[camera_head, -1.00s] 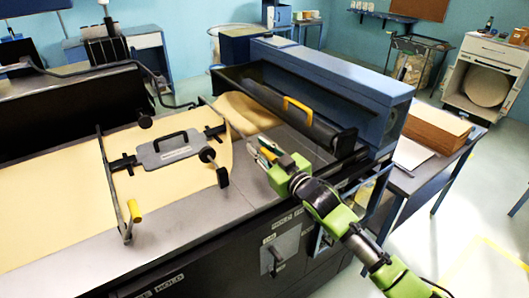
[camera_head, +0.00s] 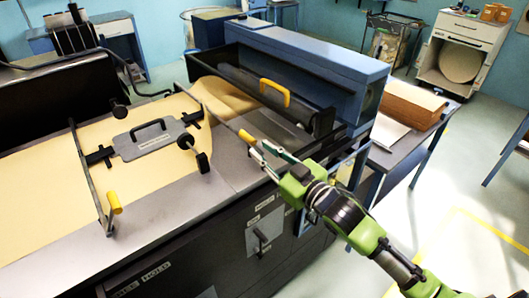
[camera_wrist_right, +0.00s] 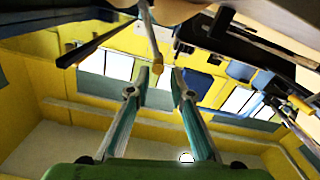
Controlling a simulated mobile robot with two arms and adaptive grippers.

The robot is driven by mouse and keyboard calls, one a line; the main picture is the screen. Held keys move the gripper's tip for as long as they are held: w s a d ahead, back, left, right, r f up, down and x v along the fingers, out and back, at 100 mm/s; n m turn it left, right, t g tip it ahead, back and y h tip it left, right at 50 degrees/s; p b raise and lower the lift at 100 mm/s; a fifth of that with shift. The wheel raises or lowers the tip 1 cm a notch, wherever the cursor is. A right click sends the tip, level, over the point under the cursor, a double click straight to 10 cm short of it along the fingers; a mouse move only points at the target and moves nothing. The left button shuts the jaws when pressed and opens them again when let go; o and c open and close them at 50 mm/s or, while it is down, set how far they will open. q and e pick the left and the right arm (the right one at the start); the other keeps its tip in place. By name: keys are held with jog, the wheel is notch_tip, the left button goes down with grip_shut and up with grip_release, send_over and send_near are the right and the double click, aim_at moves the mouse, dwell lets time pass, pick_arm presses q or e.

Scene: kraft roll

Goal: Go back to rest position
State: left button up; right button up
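My right gripper (camera_head: 267,153) is over the front edge of the machine in the head view, its arm coming in from the lower right. Its two fingers are apart and nothing is between their pads; they also show apart in the wrist view (camera_wrist_right: 160,80). A lever with a yellow grip (camera_head: 247,137) ends just off the fingertips. That yellow grip (camera_wrist_right: 156,62) also shows just beyond the fingertips; I cannot tell whether they touch. My left gripper is in neither view.
The machine bed carries kraft paper (camera_head: 45,190), a grey plate with a black handle (camera_head: 150,140) and another yellow-gripped lever (camera_head: 114,203). A roller cover with a yellow handle (camera_head: 275,92) is behind. A side table with brown sheets (camera_head: 413,105) stands right. Floor at lower right is clear.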

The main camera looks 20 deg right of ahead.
dwell(0.3)
jog(key=s+f+m+g+h, duration=0.35)
jog(key=s+f+g, duration=0.25)
jog(key=s+f, duration=0.85)
jog(key=s+f+g+h, duration=0.1)
jog(key=s+f+g, duration=0.15)
jog(key=s, duration=0.35)
jog(key=s+d+f+g+h, duration=0.1)
jog(key=s+f+g, duration=0.15)
jog(key=s, duration=0.35)
jog(key=s+f+g+h, duration=0.1)
jog(key=s+f+g, duration=0.1)
jog(key=s+f, duration=0.3)
jog(key=s+f+g+b, duration=0.1)
jog(key=s+f, duration=0.1)
jog(key=f, duration=1.2)
jog(key=s+f+g+b, duration=0.1)
jog(key=s+f, duration=0.1)
jog(key=f, duration=1.3)
jog(key=s+d+f+g+b, duration=0.1)
jog(key=s+d+f, duration=0.2)
jog(key=s+f, duration=1.2)
jog(key=shift+s+f+b, duration=0.3)
jog(key=shift+s+f, duration=0.1)
jog(key=shift+s, duration=0.2)
jog(key=shift+d+m, duration=0.1)
jog(key=shift+m, duration=0.15)
